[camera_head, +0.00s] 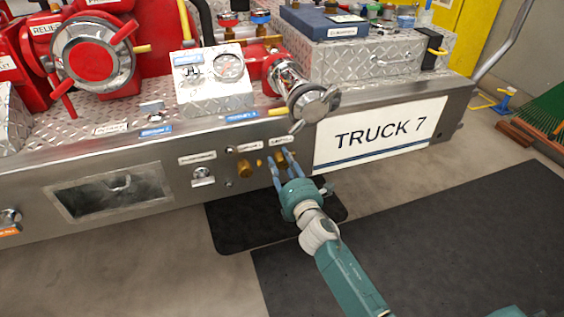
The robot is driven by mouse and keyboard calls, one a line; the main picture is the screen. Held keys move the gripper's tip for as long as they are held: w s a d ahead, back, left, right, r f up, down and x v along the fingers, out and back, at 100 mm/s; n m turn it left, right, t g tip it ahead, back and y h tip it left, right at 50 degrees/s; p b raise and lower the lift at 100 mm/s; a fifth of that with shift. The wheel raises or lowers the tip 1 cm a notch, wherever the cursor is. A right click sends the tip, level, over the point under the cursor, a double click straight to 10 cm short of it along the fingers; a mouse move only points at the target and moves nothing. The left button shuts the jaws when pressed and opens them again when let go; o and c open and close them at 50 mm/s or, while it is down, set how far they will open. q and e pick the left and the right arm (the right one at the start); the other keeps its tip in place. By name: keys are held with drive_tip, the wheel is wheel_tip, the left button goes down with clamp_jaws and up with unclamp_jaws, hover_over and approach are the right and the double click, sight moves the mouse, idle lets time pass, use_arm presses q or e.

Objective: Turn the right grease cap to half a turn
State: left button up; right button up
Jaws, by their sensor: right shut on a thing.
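The right grease cap (281,157) is a small brass knob on the truck's front bumper, partly hidden by my gripper. My right gripper (282,161), at the end of the teal arm from the bottom right, has its blue fingers shut on this cap, one on each side. A second brass cap (244,168) sits to the left on the bumper, free of the gripper. Any mark showing how far the right cap is turned is too small to tell. My left gripper is not in view.
The steel bumper (220,208) carries small labels, a TRUCK 7 plate (381,136) to the right and a recess (112,194) to the left. A chrome capped outlet (308,101) juts out just above my gripper. Floor in front is open, with dark mats (420,230).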

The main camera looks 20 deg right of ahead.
drive_tip(key=m, duration=0.2)
drive_tip(key=shift+f+m, duration=0.15)
drive_tip(key=shift+m, duration=0.65)
drive_tip(key=m+p, duration=0.1)
drive_tip(key=m, duration=0.1)
drive_tip(key=shift+a+m, duration=0.1)
drive_tip(key=shift+m, duration=0.3)
drive_tip(key=m+p, duration=0.2)
drive_tip(key=m, duration=0.5)
drive_tip(key=shift+p, duration=0.4)
drive_tip(key=m+p, duration=0.2)
drive_tip(key=m, duration=0.4)
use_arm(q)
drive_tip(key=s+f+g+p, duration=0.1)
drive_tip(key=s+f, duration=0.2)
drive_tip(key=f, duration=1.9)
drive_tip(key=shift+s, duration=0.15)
use_arm(e)
drive_tip(key=shift+m, duration=1.4)
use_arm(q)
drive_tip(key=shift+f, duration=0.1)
